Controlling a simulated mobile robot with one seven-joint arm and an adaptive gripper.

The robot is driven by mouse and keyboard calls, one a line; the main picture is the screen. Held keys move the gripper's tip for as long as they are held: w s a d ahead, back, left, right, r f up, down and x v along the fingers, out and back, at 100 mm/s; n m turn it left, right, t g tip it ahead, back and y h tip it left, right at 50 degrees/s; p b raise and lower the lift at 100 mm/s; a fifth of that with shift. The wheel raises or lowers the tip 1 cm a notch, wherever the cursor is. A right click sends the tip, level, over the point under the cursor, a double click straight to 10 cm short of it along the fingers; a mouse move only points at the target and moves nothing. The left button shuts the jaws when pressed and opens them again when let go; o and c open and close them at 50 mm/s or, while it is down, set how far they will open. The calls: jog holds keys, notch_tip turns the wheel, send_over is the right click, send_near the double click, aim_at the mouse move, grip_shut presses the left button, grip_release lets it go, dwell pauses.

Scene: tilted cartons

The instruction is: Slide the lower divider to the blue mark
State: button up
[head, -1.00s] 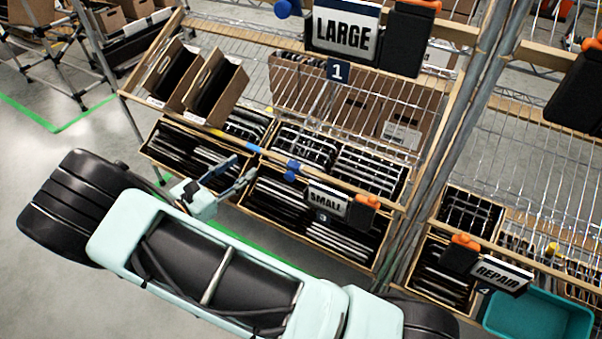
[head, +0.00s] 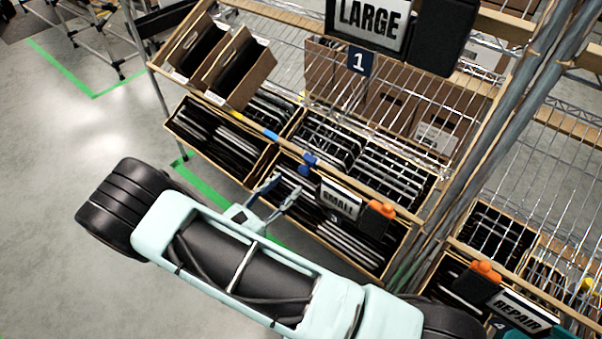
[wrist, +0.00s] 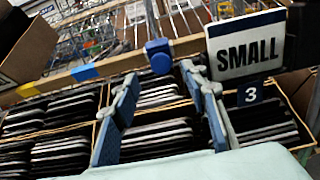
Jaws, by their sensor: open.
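The lower divider (head: 308,161) shows as a blue knob piece on the wooden front rail of the lower shelf, left of the SMALL sign. It also shows in the wrist view (wrist: 158,56), with a thin grey rod rising behind it. The blue mark (head: 271,134) is a band of blue tape on the same rail, to the left of the divider and apart from it; the wrist view shows it too (wrist: 85,72). My gripper (head: 285,188) is open and empty, just in front of the rail. In the wrist view the knob appears between the fingertips (wrist: 160,75), beyond them.
The SMALL sign (head: 341,200) hangs on the rail right of the divider, close to my right finger. A yellow mark (head: 214,98) is farther left on the rail. Cartons of thin dark items (head: 215,142) sit below the rail. Tilted brown cartons (head: 240,72) stand above.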

aim_at(302, 171)
jog(key=b+x, duration=0.1)
jog(key=x, duration=0.6)
grip_shut()
